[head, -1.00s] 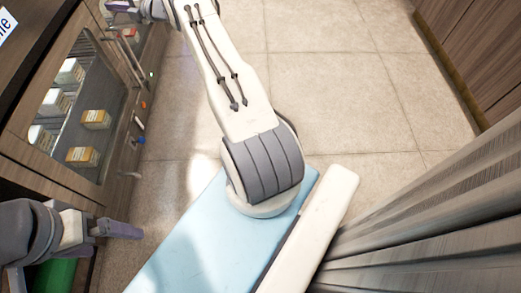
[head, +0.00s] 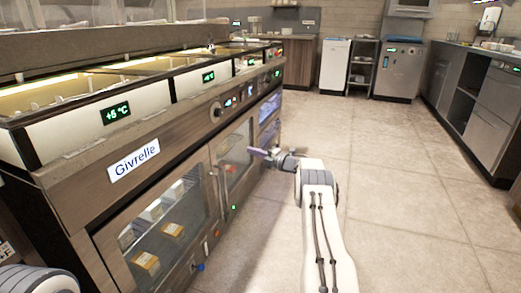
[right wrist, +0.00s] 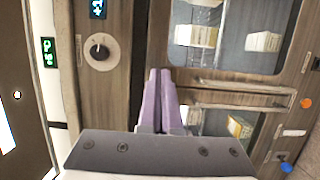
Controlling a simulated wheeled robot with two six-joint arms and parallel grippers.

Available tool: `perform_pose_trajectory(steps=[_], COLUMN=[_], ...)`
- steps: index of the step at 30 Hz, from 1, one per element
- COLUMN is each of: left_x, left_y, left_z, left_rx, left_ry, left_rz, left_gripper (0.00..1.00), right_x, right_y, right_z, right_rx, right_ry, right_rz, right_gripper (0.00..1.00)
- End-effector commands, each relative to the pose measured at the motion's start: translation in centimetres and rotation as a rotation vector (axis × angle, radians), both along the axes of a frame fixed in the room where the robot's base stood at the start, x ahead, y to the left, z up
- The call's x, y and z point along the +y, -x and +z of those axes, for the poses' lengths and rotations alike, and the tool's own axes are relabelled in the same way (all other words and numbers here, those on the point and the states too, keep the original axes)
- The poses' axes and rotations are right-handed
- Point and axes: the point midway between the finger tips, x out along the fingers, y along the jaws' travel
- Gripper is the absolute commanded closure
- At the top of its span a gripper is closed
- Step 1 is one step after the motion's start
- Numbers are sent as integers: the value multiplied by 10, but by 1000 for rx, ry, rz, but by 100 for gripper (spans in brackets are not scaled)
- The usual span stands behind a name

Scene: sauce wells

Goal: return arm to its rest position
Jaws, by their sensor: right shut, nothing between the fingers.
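My right arm (head: 322,225) reaches up from the bottom of the head view and bends left. Its gripper (head: 260,153), with purple fingers, is in front of the cabinet doors. In the right wrist view the two purple fingers (right wrist: 160,92) lie side by side, shut, with nothing between them. They point at the wooden cabinet front, and I cannot tell the exact distance to it. A part of my left arm (head: 38,279) shows at the bottom left corner of the head view. My left gripper is out of view.
The Givrelle refrigerated counter (head: 75,176) runs along the left, with glass doors (head: 168,232), boxes inside and a knob (right wrist: 100,50). The tiled floor (head: 400,200) to the right is clear. A white appliance (head: 334,66), a shelf rack and grey cabinets (head: 490,130) stand farther off.

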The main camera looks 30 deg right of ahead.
Motion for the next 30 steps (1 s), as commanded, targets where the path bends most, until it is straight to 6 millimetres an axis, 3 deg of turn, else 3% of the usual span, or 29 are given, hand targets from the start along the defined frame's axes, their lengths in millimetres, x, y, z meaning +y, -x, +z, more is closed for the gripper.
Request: perform_pose_trajectory(steps=[9,20,25,30], left_x=[0,0,0,0], left_y=[0,0,0,0], left_z=[-2,-2,-2,-2], left_rx=[0,0,0,0], left_ry=[0,0,0,0], left_rz=[0,0,0,0], left_gripper=[0,0,0,0], right_x=[-24,-24,-10,26], right_y=[3,0,-24,-46], right_z=[-1,2,32,69], right_rx=[-1,3,37,155], right_ry=[2,-7,-124,-369], right_rz=[3,0,-82,-260], right_gripper=[100,100,100,100])
